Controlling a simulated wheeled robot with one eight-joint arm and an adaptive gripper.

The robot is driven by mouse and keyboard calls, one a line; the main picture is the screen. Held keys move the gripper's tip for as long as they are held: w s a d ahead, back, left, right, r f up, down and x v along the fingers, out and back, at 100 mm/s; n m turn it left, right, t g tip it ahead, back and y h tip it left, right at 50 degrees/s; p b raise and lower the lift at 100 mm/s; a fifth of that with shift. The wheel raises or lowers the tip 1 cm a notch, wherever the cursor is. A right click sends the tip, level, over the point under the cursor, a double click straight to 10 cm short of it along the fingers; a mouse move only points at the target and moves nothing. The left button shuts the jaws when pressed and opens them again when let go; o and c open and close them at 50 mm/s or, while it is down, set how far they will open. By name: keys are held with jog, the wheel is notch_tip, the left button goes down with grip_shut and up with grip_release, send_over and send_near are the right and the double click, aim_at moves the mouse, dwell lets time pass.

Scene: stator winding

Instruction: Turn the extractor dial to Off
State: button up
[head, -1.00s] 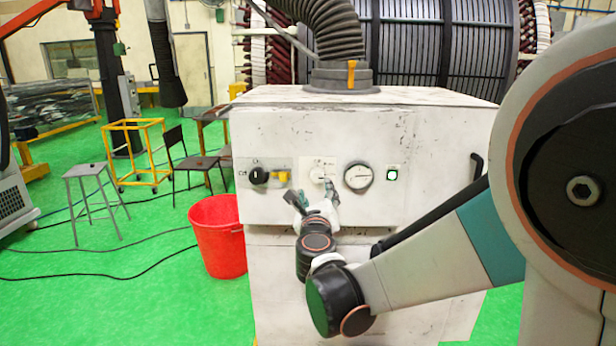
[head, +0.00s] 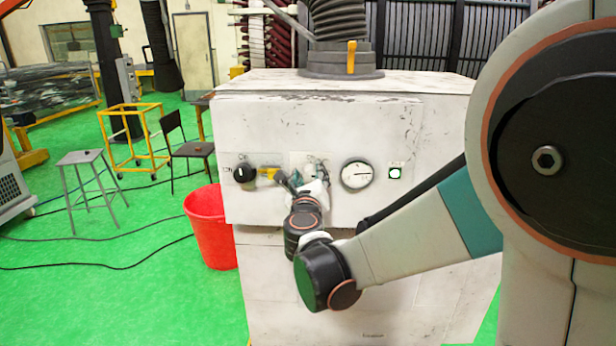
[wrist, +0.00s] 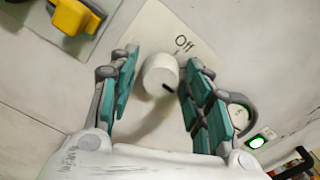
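The extractor dial (wrist: 160,76) is a round white knob on the cabinet's front panel, with a small dark mark low on the right of its face. The printed word "Off" (wrist: 184,42) is on the plate just above and right of the knob. My gripper (wrist: 163,68) is open, with its teal-padded fingers apart on either side of the knob. A gap shows at the left finger; the right finger is close, and I cannot tell whether it touches. In the head view my gripper (head: 306,180) is at the panel and mostly hides the dial.
A yellow switch (wrist: 74,16) and a black knob (head: 244,173) are left of the dial. A round gauge (head: 356,175) and a green-lit button (head: 395,173) are to its right. A red bucket (head: 210,228) stands on the floor left of the cabinet (head: 350,285).

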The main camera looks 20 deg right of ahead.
jog(key=c, duration=0.6)
jog(key=shift+o, duration=0.2)
jog(key=shift+n, duration=0.4)
jog(key=n, duration=0.2)
jog(key=shift+n, duration=0.4)
jog(key=n, duration=0.3)
jog(key=shift+n, duration=0.4)
jog(key=n, duration=1)
jog(key=shift+f, duration=0.1)
jog(key=shift+n, duration=0.4)
